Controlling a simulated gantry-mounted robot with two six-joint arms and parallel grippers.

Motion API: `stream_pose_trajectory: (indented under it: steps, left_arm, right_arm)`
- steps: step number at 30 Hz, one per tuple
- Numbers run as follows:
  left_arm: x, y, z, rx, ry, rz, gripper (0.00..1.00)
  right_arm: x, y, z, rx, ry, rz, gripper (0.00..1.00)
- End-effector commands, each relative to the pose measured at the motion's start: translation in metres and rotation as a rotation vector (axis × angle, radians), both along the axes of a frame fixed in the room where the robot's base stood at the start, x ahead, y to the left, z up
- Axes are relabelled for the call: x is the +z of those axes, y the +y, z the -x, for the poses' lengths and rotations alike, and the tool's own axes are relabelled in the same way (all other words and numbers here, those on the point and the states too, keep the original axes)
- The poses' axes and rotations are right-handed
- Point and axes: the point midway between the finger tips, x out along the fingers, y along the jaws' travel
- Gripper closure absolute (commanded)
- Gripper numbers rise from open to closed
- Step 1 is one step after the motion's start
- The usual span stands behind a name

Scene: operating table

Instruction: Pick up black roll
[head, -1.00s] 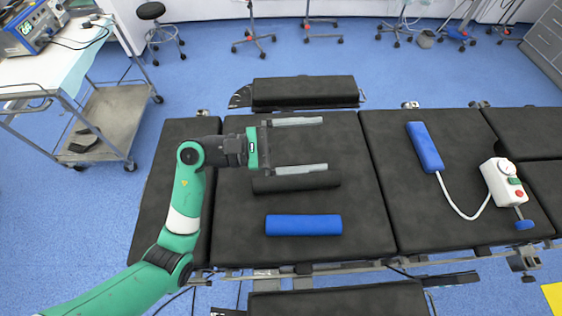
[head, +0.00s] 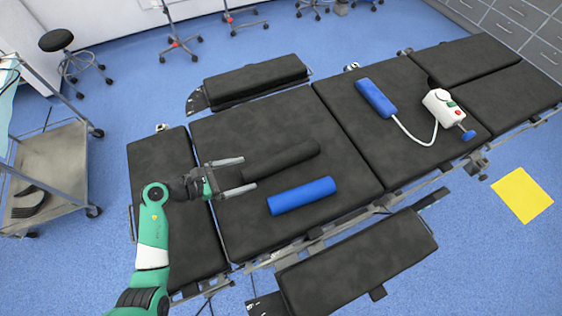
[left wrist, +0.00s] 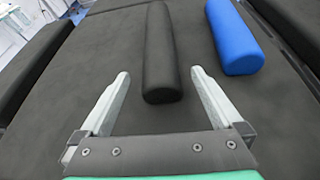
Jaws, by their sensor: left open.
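The black roll (head: 281,160) lies on the dark operating table (head: 232,128), behind the blue roll in the head view. My left gripper (head: 248,174) is open and empty, just left of the black roll's near end. In the left wrist view the black roll (left wrist: 161,55) lies lengthwise ahead of the gripper (left wrist: 158,78). Its near end sits between the fingertips or just beyond them, with a gap on each side. I cannot tell the gripper's height above the table. My right gripper is not in view.
The blue roll (head: 302,196) lies parallel to the black one and also shows in the left wrist view (left wrist: 232,38). A blue cuff (head: 376,98) joined by a tube to a white device (head: 442,108) lies farther right. A cart (head: 48,170) stands left.

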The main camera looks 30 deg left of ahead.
Motion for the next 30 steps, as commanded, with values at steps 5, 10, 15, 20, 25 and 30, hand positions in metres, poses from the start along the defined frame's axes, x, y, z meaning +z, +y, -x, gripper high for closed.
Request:
stream_pose_trajectory:
  steps: [5,10,15,20,25,30]
  left_arm:
    - [-0.008,-0.010,-0.015,0.000,-0.001,-0.001,0.00]
    - [-0.010,-0.015,-0.020,-0.002,-0.002,-0.001,0.00]
    - [-0.020,-0.033,-0.043,-0.004,-0.002,-0.002,0.00]
    - [-0.024,-0.041,-0.055,0.000,0.000,0.000,0.00]
    - [-0.022,-0.041,-0.056,0.001,0.000,0.000,0.00]
    - [-0.022,-0.040,-0.056,0.001,0.000,0.000,0.25]
  right_arm:
    - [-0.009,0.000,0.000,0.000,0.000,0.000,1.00]
    - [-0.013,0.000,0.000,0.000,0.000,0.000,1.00]
    - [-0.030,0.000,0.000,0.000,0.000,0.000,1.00]
    - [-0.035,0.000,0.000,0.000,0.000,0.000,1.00]
    - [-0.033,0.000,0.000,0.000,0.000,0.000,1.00]
    - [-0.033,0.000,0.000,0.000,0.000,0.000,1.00]
